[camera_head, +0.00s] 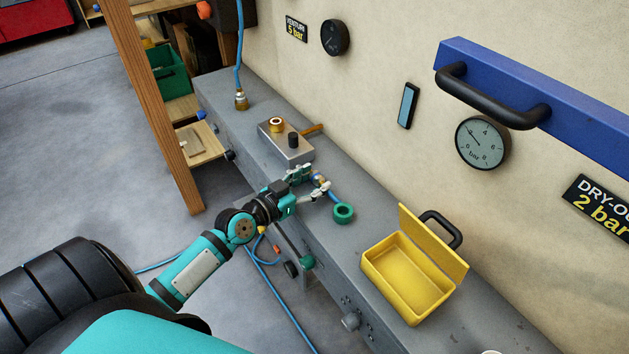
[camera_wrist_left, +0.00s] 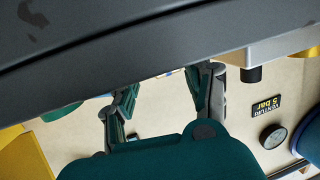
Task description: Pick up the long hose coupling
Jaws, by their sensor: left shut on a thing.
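My left gripper (camera_head: 316,182) reaches over the grey bench and is shut on a small brass hose coupling (camera_head: 318,178). A short blue hose (camera_head: 333,195) runs from the coupling toward a green ring (camera_head: 343,212) on the bench. The fingers hide part of the coupling, so its full length cannot be told. In the left wrist view the fingers (camera_wrist_left: 168,95) stand apart, and the bench edge hides most of what is between their tips. A second brass coupling (camera_head: 241,99) stands on the bench's far end under a blue hose. My right gripper is not in view.
A metal block (camera_head: 283,145) with a brass ring and black knob stands just beyond my left gripper. An open yellow case (camera_head: 408,279) sits to the right. A wooden post (camera_head: 155,105) rises at left. Gauges and a blue handled bar (camera_head: 590,115) are on the wall.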

